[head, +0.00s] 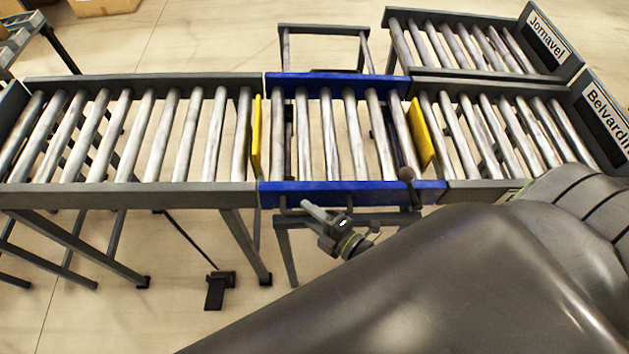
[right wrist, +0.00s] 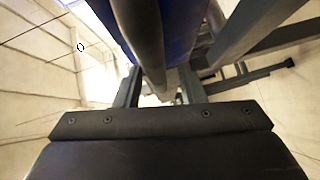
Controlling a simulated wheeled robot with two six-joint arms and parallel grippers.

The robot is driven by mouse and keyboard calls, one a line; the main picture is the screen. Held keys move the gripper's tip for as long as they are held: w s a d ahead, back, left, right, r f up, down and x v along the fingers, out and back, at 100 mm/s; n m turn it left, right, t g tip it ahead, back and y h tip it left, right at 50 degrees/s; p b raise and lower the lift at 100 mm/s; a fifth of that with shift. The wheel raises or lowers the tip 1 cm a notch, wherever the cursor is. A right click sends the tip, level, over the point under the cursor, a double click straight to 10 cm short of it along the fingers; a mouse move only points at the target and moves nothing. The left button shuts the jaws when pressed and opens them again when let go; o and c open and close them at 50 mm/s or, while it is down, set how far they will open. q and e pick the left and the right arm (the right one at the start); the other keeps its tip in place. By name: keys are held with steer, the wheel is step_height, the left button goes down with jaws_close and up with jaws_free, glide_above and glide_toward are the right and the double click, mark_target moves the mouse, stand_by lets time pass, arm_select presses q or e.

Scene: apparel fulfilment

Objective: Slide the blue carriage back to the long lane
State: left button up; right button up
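The blue carriage (head: 350,194), a roller section with blue side rails, sits at the near end of its track. It is roughly in line with the long lane (head: 130,195) on its left and the Belvardin lane on its right. No load shows on its rollers. A black knob (head: 406,174) stands at its near right edge. My right gripper (head: 318,212) is just at the near blue rail, by the grey bar below it. In the right wrist view, the fingers (right wrist: 160,92) stand apart, with a dark bar (right wrist: 148,40) between them; contact is unclear. My left gripper is out of view.
A yellow plate stands at each end of the carriage, left (head: 256,135) and right (head: 422,135). An empty frame (head: 325,30) extends behind the carriage. A black pedal-like piece (head: 217,290) is on the floor.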

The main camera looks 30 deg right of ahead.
steer(key=b+v, duration=0.4)
steer(key=v, duration=1.3)
steer(key=shift+s+b, duration=0.25)
steer(key=shift+b, duration=0.15)
steer(key=shift+d+f, duration=0.1)
